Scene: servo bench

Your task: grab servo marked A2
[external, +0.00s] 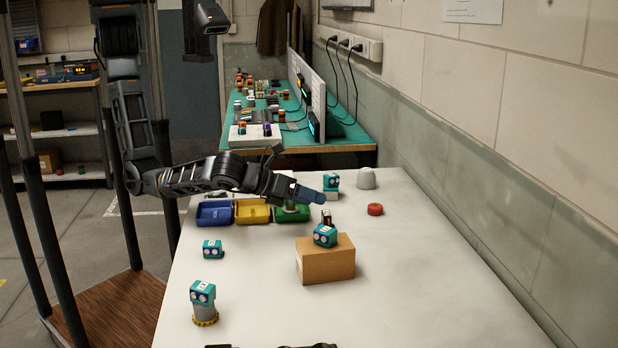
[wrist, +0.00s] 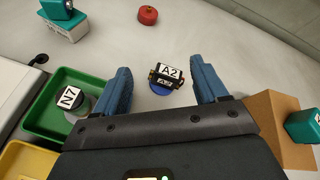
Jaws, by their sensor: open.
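The servo marked A2 (wrist: 166,76) is a dark block with a white label on top. It sits on a blue disc (wrist: 160,89) on the white table and lies between my open fingers in the wrist view, apart from both. In the external view the A2 servo (external: 327,217) shows as a small dark block just behind the cardboard box. My gripper (wrist: 160,66) has blue fingers, is empty and points down toward the servo. In the external view my gripper (external: 318,194) is above the table near the green bin; the gap between its fingers is hard to see there.
A cardboard box (external: 327,265) bearing a teal servo (external: 325,236) stands close to A2. The green bin (wrist: 38,128) holds a part marked N7 (wrist: 70,99). A red cap (external: 375,209) lies farther right. More teal servos stand around; the table's right side is mostly clear.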

